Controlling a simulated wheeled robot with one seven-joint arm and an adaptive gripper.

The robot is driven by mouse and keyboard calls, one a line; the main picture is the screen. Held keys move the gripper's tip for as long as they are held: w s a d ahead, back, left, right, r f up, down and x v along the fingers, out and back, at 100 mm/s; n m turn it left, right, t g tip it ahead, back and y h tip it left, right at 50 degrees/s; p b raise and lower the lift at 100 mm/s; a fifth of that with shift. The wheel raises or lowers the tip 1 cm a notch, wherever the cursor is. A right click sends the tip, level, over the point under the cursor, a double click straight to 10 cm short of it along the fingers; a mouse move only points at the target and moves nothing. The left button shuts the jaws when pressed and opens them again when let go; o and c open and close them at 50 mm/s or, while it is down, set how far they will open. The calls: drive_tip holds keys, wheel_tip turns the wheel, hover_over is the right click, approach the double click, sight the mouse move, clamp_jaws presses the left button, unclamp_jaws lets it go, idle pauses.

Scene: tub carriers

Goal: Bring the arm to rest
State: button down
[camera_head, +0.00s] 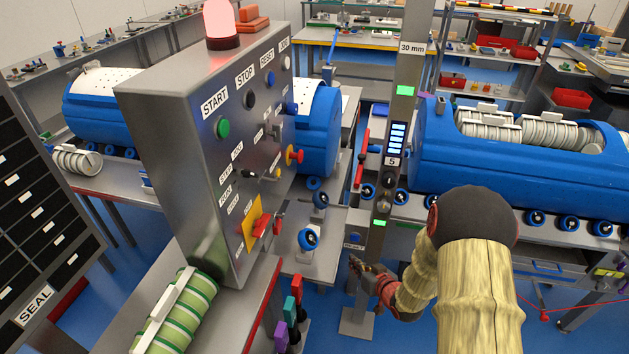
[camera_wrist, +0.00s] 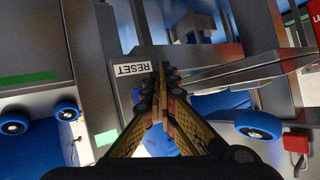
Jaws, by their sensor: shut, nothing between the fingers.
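My gripper (camera_head: 362,274) hangs in front of the grey post (camera_head: 403,105) in the head view, at the end of my arm, which reaches in from the lower right. In the wrist view its two fingers (camera_wrist: 160,88) are closed together with nothing between them. The lower part of my arm runs out of the bottom of the head view.
A grey control box (camera_head: 190,150) with a red lamp (camera_head: 221,22) stands left of my gripper. Blue tubs (camera_head: 470,158) lie on carriers at right and behind the box. A green-striped roll (camera_head: 178,318) lies at lower left. Blue floor shows around the post.

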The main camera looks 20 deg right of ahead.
drive_tip(key=s+d+f+g+h, duration=0.1)
drive_tip(key=s+d+f+g, duration=0.1)
drive_tip(key=s+f+g, duration=0.45)
drive_tip(key=s+d+r+g+h, duration=0.2)
drive_tip(key=s+d+r+g, duration=0.15)
drive_tip(key=s, duration=0.45)
drive_tip(key=s+a+r+t, duration=0.1)
drive_tip(key=s+a+r, duration=0.2)
drive_tip(key=a+r, duration=0.4)
drive_tip(key=s+a+r+n+t+y, duration=0.1)
drive_tip(key=s+a+r, duration=0.2)
drive_tip(key=r, duration=1.4)
drive_tip(key=s+a+r+n+t+y, duration=0.1)
drive_tip(key=s+a+r, duration=0.3)
drive_tip(key=a+r, duration=0.7)
drive_tip(key=shift+a+r, duration=0.4)
drive_tip(key=shift+r, duration=0.3)
